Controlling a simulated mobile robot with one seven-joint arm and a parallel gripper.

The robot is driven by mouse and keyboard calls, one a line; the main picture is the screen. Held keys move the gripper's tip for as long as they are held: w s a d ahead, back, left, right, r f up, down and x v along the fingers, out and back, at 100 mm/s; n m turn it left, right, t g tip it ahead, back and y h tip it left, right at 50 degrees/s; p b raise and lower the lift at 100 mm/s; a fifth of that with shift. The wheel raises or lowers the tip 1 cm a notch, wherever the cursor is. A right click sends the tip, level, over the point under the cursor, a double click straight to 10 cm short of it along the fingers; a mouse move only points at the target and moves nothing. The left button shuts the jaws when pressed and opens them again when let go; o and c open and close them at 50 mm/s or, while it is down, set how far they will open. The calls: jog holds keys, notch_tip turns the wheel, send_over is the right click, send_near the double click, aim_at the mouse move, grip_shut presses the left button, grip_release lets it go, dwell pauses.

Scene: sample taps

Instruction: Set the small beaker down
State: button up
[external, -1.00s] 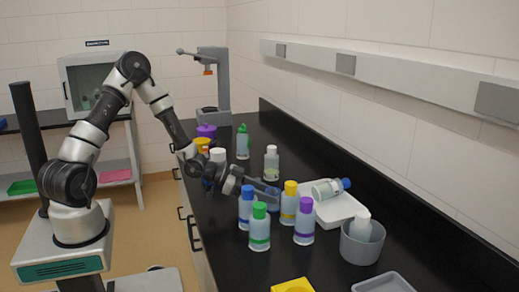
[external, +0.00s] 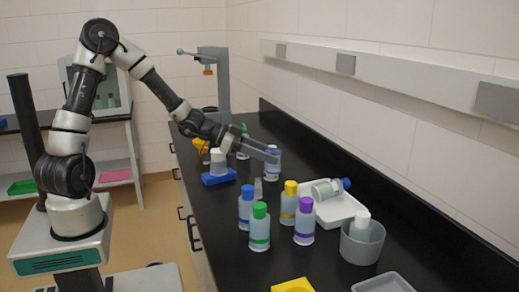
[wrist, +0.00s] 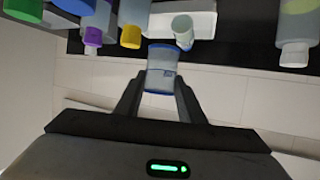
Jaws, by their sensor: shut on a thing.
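My gripper (wrist: 155,98) is shut on the small beaker (wrist: 160,72), a clear, greyish vessel with blue bands at both ends, held between the two fingers in the wrist view. In the external view my gripper (external: 274,155) is raised over the black bench, beyond the capped bottles. There a bit of blue (external: 272,148) shows at the fingers. The rest of the beaker is hard to separate from the fingers and a bottle behind.
Bottles with blue (external: 246,207), green (external: 259,227), purple (external: 304,221) and yellow caps (external: 289,203) stand close by. A white tray (external: 338,210) holds a lying bottle. A blue block (external: 219,179) carries a white-topped item. Grey tub (external: 362,245) stands nearer.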

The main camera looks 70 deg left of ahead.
jog(key=a+r+n+y, duration=0.1)
jog(key=a+r, duration=0.1)
jog(key=a, duration=1.2)
jog(key=a+r, duration=0.2)
jog(key=a, duration=1.2)
jog(key=s+a+f+p, duration=0.1)
jog(key=s+a+f, duration=0.2)
jog(key=s+a, duration=0.75)
jog(key=shift+m+h, duration=0.4)
jog(key=f, duration=0.3)
jog(key=w+f, duration=0.1)
jog(key=f, duration=0.3)
jog(key=w+a+f, duration=0.1)
jog(key=f, duration=0.3)
jog(key=shift+w+a+f, duration=0.1)
jog(key=shift+f, duration=0.1)
jog(key=w+d, duration=0.2)
jog(key=w, duration=0.3)
jog(key=w+d, duration=0.2)
jog(key=w, duration=0.3)
jog(key=w+d, duration=0.2)
jog(key=w, duration=0.3)
jog(key=shift+w+d+f+p, duration=0.1)
jog(key=shift+w+d+p, duration=0.2)
jog(key=shift+w+p, duration=0.1)
jog(key=shift+w+d+f, duration=0.1)
jog(key=shift+w+f, duration=0.05)
jog(key=shift+w, duration=0.2)
jog(key=shift+f, duration=1.6)
jog(key=shift+f, duration=0.1)
